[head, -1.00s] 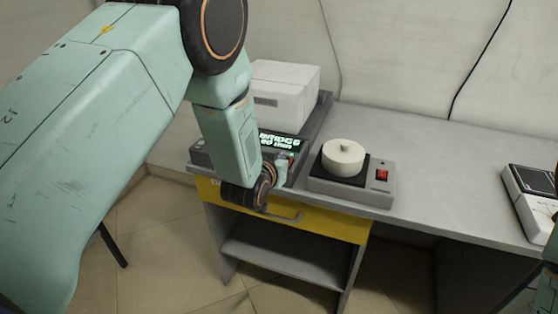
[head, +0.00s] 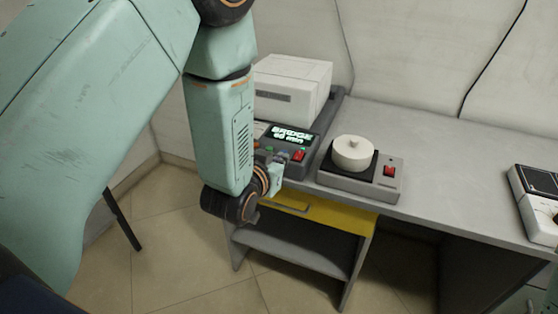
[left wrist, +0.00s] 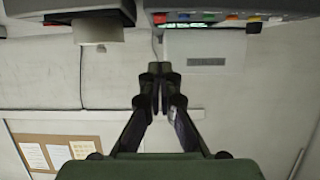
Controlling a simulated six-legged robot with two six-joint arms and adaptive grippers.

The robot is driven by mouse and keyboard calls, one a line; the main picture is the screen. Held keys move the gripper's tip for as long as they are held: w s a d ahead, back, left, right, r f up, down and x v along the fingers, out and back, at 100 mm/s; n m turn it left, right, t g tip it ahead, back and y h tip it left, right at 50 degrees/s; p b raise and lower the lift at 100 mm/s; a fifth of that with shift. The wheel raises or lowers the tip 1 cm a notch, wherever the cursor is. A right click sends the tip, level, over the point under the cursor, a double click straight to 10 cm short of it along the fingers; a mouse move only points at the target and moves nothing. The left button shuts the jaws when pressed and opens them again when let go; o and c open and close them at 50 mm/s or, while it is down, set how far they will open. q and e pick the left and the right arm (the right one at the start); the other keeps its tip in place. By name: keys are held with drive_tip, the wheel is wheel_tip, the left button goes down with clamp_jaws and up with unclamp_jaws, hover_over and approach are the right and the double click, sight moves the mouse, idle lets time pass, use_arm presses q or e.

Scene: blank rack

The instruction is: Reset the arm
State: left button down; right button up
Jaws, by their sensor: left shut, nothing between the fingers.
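My left arm (head: 218,130) comes in from the left, bends at the elbow and hangs down before the desk. My left gripper (head: 284,165) is small and partly hidden in the head view, in front of the console with the lit screen (head: 291,134). In the left wrist view my left gripper (left wrist: 160,76) is shut, its dark fingertips together with nothing between them. The console's coloured buttons (left wrist: 208,17) show beyond it at the top of that view. My right gripper is out of view.
A white box (head: 292,85) stands behind the console. A grey device with a red switch (head: 389,171) bears a round white lidded pot (head: 352,153). A meter (head: 538,205) lies at the desk's right. The grey desktop (head: 450,165) between them is clear. A yellow drawer (head: 340,215) is below.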

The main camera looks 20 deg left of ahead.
use_arm(q)
drive_tip(key=shift+f, duration=0.1)
idle(0.3)
drive_tip(key=shift+s, duration=0.1)
drive_tip(key=s+a+f+g+b, duration=0.1)
drive_tip(key=s+f+g, duration=0.3)
drive_tip(key=s+f, duration=0.4)
drive_tip(key=s+a+f+g+b, duration=0.1)
drive_tip(key=s+f+g, duration=0.4)
drive_tip(key=s+f, duration=0.4)
drive_tip(key=s+a+f+g+b, duration=0.1)
drive_tip(key=s+f+g, duration=0.3)
drive_tip(key=s+f, duration=0.5)
drive_tip(key=s+b, duration=0.1)
drive_tip(key=s, duration=1)
drive_tip(key=shift+n+g, duration=0.4)
drive_tip(key=shift+a, duration=0.1)
